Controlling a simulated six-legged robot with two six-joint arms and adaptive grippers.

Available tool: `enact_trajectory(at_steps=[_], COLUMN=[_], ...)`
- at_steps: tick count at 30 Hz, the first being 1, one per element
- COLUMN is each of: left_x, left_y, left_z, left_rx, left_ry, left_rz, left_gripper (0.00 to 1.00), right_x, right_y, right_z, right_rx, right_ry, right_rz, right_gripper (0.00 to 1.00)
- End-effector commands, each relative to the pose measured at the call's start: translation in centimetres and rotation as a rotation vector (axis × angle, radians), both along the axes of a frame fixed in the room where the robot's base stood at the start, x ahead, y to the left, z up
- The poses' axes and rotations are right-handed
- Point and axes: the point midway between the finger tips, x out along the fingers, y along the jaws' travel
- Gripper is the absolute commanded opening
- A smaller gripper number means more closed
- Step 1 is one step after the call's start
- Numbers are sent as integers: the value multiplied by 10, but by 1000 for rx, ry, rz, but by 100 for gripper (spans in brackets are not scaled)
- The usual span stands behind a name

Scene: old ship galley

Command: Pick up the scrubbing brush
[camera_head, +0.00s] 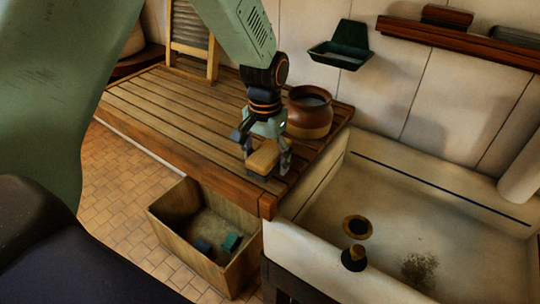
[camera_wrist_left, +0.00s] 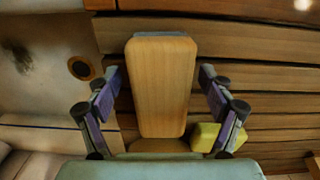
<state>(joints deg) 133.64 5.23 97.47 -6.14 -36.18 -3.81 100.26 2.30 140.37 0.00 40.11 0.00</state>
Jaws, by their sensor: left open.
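The scrubbing brush, a wooden-backed block (camera_head: 263,159), is at the right front part of the slatted wooden counter (camera_head: 160,105). In the left wrist view its long, pale wooden back (camera_wrist_left: 160,85) lies between my finger pads, with a gap on each side. My left gripper (camera_head: 266,152) is open and points down over the brush, one finger on either side. The brush's bristles are mostly hidden. My right gripper is not in view.
A brown pot (camera_head: 310,118) stands close behind my left gripper. A yellow block (camera_wrist_left: 204,137) is near the right finger in the wrist view. The sink (camera_head: 440,205) is at right, and an open wooden box (camera_head: 168,221) stands below the counter.

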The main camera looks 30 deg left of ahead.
Motion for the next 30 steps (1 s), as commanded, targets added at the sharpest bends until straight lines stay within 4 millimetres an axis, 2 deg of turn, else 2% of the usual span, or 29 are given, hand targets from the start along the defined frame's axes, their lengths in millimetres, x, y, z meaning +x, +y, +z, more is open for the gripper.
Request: enact_trajectory(at_steps=[4, 26, 30], left_x=[0, 0, 0], left_y=[0, 0, 0], left_z=[0, 0, 1], left_rx=[0, 0, 0], left_ry=[0, 0, -1], left_rz=[0, 0, 0], left_gripper=[80, 18, 16], right_x=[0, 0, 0], right_y=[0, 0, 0], right_z=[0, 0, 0], right_rx=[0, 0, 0], right_ry=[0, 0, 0], right_rz=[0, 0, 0], right_gripper=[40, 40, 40])
